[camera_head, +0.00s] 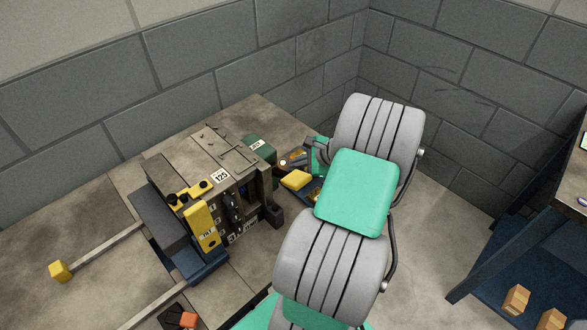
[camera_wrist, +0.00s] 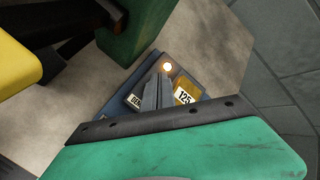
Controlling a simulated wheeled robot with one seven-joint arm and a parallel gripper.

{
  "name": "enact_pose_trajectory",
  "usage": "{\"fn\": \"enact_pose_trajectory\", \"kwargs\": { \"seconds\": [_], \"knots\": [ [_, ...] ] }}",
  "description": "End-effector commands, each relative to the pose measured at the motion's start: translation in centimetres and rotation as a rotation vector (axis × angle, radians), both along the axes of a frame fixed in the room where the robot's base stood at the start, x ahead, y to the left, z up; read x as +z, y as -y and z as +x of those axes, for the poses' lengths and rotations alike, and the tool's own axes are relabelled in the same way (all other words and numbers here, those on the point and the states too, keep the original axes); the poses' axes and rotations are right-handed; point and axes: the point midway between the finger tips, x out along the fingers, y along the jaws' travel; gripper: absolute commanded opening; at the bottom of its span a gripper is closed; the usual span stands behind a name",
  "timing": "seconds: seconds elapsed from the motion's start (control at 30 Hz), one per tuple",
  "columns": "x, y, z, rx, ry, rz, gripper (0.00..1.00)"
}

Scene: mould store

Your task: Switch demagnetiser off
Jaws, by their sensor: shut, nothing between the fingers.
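The fingers hide that part of the top, and I cannot make out a switch.
A dark machine labelled 125 (camera_head: 221,176) with yellow parts stands left of the box on the bench. Block walls (camera_head: 180,70) rise behind. A blue shelf (camera_head: 510,265) is at right.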

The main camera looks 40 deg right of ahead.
Motion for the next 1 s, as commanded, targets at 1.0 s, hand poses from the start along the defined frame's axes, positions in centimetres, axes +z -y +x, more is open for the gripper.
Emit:
{"fn": "enact_pose_trajectory", "kwargs": {
  "seconds": [1.0],
  "knots": [
    [-0.92, 0.02, -0.01, 0.001, -0.001, 0.0, 0.0]
  ]
}}
